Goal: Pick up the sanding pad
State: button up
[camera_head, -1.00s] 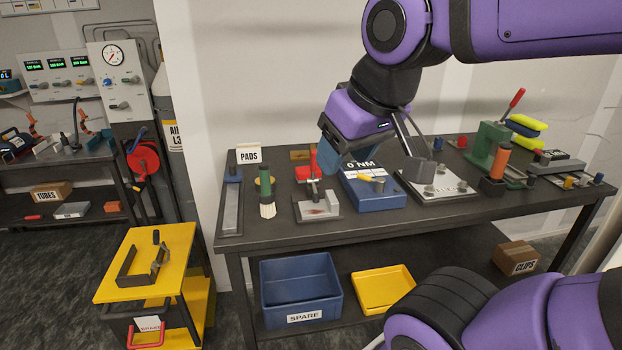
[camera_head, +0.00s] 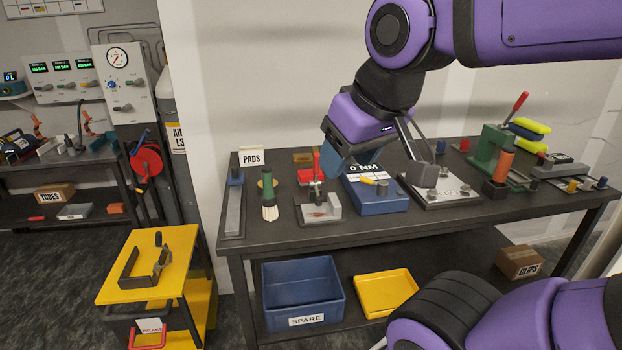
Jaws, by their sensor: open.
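I cannot pick out the sanding pad for certain. A small box with a PADS label (camera_head: 251,157) stands at the back left of the bench, and a flat brown block (camera_head: 304,157) lies at the back, to the right of it. My gripper (camera_head: 377,165) is open over the middle of the bench, with its fingers spread left and right. It hangs above the blue torque tester (camera_head: 378,200) and beside the grey plate (camera_head: 447,193).
Below are a blue SPARE bin (camera_head: 303,290) and a yellow tray (camera_head: 385,293). A yellow cart (camera_head: 180,250) stands left.

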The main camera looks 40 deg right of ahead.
aim_at(305, 176)
jog(key=i+j+z, duration=0.3)
jog(key=i+z, duration=0.15)
jog(key=i+j+z, duration=0.4)
jog(key=i+j, duration=0.15)
